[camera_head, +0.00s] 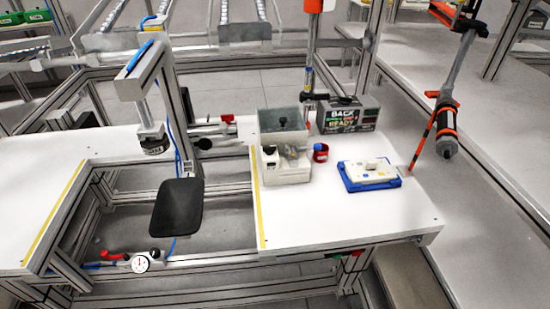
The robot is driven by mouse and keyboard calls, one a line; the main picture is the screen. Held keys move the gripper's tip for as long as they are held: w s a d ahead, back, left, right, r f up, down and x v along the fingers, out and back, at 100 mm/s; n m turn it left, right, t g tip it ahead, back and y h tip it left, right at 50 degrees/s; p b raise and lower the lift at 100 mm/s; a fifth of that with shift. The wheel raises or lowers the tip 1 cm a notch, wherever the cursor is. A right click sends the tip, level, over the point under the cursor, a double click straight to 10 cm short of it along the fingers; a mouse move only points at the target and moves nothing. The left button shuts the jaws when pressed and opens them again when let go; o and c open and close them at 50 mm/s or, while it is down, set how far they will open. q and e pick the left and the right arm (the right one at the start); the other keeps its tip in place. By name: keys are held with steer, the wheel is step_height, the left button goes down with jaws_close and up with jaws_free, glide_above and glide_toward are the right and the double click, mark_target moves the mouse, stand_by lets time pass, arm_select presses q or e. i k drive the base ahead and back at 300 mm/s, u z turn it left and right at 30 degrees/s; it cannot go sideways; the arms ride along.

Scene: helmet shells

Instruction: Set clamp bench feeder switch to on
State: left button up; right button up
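Neither of my grippers shows in the head view. On the right white bench top (330,222) stands a small light-grey machine (287,172) with a dark knob-like part on its upper left, which looks like the feeder. A grey open-topped bin (283,128) stands right behind it. Any switch on the machine is too small to make out, so I cannot tell its position. A clamp-like post (150,80) with a round dark-edged head rises at the left, over the gap between the bench tops.
A red cup-like item (320,153), a blue tray with a white block (368,174) and a display box reading "READY" (348,116) share the right bench. A hanging orange-and-black tool (446,125) is at the right. A black pad (177,207) sits in the gap. The bench's front is clear.

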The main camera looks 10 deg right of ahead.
mark_target(269, 150)
steer(key=k, duration=0.1)
steer(key=u, duration=1.65)
steer(key=i, duration=1.1)
steer(key=z, duration=1.95)
